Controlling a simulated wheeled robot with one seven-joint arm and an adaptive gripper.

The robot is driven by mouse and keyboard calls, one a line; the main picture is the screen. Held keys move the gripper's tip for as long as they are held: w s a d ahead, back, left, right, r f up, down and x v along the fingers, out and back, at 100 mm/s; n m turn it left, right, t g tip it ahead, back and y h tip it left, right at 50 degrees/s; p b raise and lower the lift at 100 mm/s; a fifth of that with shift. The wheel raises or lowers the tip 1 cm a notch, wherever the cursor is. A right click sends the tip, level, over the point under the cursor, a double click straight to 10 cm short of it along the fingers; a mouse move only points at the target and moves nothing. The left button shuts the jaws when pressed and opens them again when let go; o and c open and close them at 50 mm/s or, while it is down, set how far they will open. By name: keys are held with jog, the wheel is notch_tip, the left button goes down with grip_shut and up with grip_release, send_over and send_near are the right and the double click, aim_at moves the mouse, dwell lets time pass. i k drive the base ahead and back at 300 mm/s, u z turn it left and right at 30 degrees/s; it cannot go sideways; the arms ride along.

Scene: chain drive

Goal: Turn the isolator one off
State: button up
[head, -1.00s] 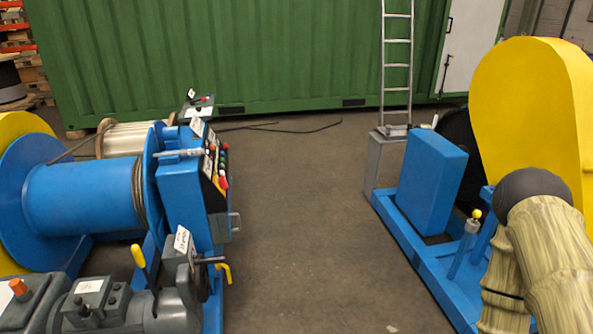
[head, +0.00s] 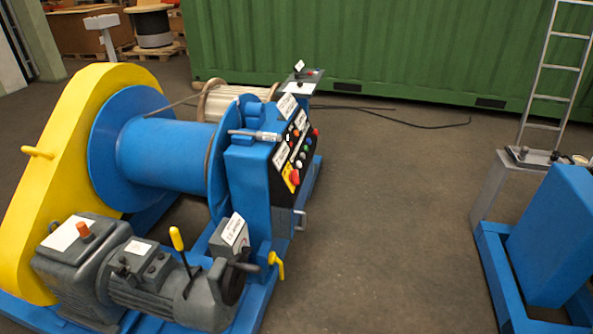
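My gripper is not in view. No label is readable, so I cannot tell which part is isolator one. A blue cabinet (head: 255,190) by the winch drum has a black control panel (head: 306,140) with coloured buttons and white tags. A red button on yellow (head: 294,178) sits at its lower end. Below, a grey box (head: 222,245) carries a white label (head: 235,229), and a dark handle (head: 246,267) sticks out beside it. A yellow lever (head: 277,264) hangs near it. Farther back, a small grey stand (head: 298,88) has a red control and a white tag.
A blue winch drum (head: 165,155) with a yellow guard (head: 75,150) and grey motor (head: 150,275) fills the left. A blue frame (head: 495,275) with a blue box (head: 555,235) stands right. Bare floor (head: 390,220) lies between. A green container (head: 400,50) closes the back.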

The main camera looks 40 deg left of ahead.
aim_at(294, 177)
jog(key=u, duration=0.75)
jog(key=i, duration=0.9)
jog(key=u, duration=0.85)
